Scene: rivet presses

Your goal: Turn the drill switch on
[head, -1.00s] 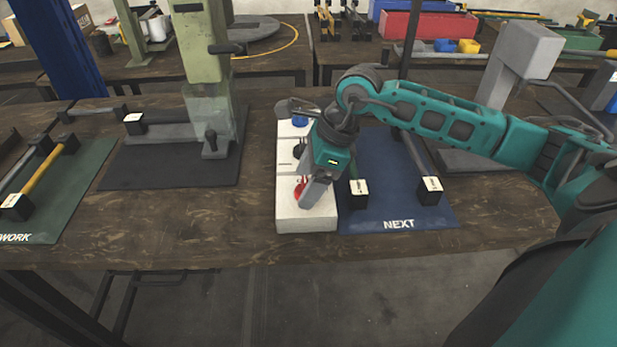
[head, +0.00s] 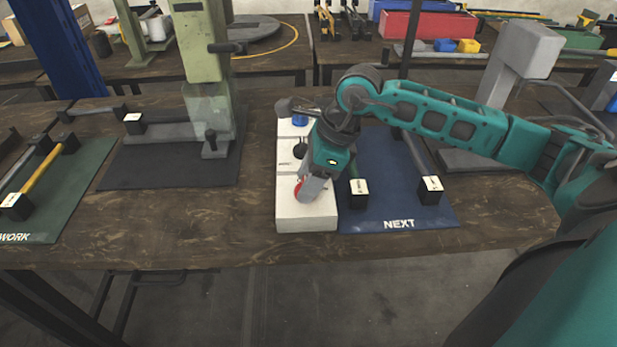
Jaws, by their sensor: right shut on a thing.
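A white control box (head: 305,218) lies on the bench, long side pointing away from me. It carries a red knob (head: 298,188) near its front, a black knob (head: 299,150) in the middle and a blue one (head: 299,121) at the far end. Which of them is the drill switch I cannot read. My right gripper (head: 306,195) is over the front of the box, shut on the red knob and hiding much of it. My left gripper is not in view.
A blue mat (head: 400,215) marked NEXT, with rods in black holders (head: 359,193), lies right of the box. A green press (head: 205,60) stands on a dark mat (head: 165,172) to the left. Bare bench lies in front.

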